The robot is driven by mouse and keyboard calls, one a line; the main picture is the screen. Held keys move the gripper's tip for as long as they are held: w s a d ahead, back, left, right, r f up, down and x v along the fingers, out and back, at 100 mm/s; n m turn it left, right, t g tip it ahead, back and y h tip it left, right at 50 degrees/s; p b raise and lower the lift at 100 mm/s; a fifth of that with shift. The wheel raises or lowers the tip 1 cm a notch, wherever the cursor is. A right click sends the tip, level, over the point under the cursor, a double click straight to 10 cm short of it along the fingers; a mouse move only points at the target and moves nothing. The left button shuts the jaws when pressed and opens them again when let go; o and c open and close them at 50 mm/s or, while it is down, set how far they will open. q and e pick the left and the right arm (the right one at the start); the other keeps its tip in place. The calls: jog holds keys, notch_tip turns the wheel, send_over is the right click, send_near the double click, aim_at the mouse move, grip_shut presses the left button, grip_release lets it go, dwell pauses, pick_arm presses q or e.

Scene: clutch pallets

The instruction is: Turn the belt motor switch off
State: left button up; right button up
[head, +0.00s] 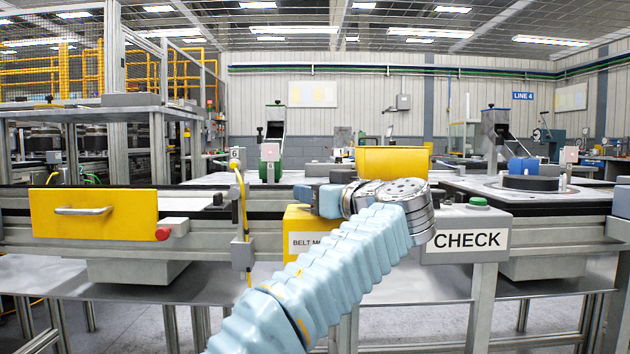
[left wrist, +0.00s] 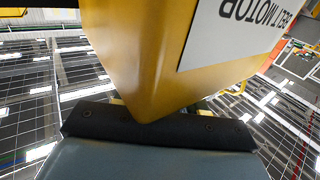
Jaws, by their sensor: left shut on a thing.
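The yellow belt motor box (head: 299,222) hangs at the front of the line, with its white label partly covered by my arm. In the left wrist view the box (left wrist: 135,60) fills the top middle, its label (left wrist: 243,30) upside down. My left gripper (head: 310,194) is at the top of this box and shut on the switch handle. The handle itself is hidden behind the gripper and the box, so its position cannot be read. In the left wrist view only the dark gripper body (left wrist: 150,128) shows clearly. My right gripper is not in view.
A grey CHECK box (head: 468,222) with a green button (head: 478,202) stands just right of my wrist. A yellow bin (head: 395,160) stands behind my wrist.

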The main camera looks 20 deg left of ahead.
pick_arm(q)
jog(key=shift+r+n+g+y+p, duration=0.15)
jog(key=shift+n+g+y+p, duration=0.35)
jog(key=shift+n+g+p, duration=0.15)
jog(key=shift+r+n+g+y+p, duration=0.15)
jog(key=shift+n+g+y+p, duration=0.4)
jog(key=shift+g, duration=0.2)
jog(key=o, duration=1)
jog(key=shift+f, duration=0.1)
